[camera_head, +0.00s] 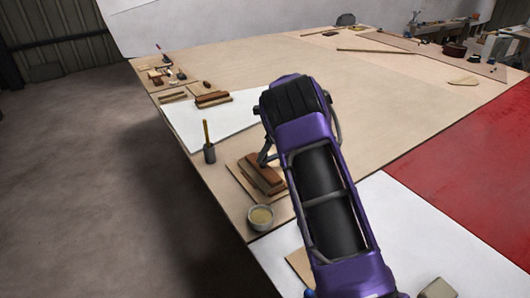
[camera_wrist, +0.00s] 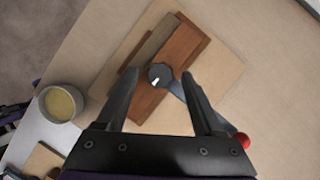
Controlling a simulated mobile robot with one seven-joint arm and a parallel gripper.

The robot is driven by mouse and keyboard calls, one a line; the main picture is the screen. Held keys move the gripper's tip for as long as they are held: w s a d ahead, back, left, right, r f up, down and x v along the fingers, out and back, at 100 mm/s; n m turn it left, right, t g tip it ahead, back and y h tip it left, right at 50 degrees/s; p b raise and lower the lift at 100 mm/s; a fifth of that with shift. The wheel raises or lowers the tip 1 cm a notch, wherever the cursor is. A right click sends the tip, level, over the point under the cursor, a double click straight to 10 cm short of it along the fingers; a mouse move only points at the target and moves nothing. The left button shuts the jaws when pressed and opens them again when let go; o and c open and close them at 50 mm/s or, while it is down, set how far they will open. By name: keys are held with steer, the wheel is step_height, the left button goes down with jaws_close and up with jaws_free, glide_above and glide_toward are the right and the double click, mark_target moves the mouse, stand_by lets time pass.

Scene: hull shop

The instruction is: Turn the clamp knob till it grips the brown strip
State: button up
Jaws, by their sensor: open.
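The dark round clamp knob (camera_wrist: 160,76) with a white mark shows in the wrist view, over a stack of wood strips. A reddish-brown strip (camera_wrist: 188,48) lies beside a duller grey-brown strip (camera_wrist: 157,38) on a pale board (camera_wrist: 222,70). A grey-blue bar runs from near the knob toward a red ball (camera_wrist: 243,140). My gripper (camera_wrist: 160,73) is open, its two fingers apart on either side of the knob in the picture; contact cannot be told. In the head view the wood stack (camera_head: 262,173) is partly hidden by my arm, and the knob cannot be made out.
A bowl of yellowish stuff (camera_head: 260,217) stands near the stack at the table edge; the wrist view shows it at left (camera_wrist: 60,103). A dark pot with a yellow-handled tool (camera_head: 209,148) stands behind. More wood blocks (camera_head: 212,98) lie farther back. The table's middle is clear.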

steer(key=shift+f, duration=0.1)
jaws_close()
stand_by(0.3)
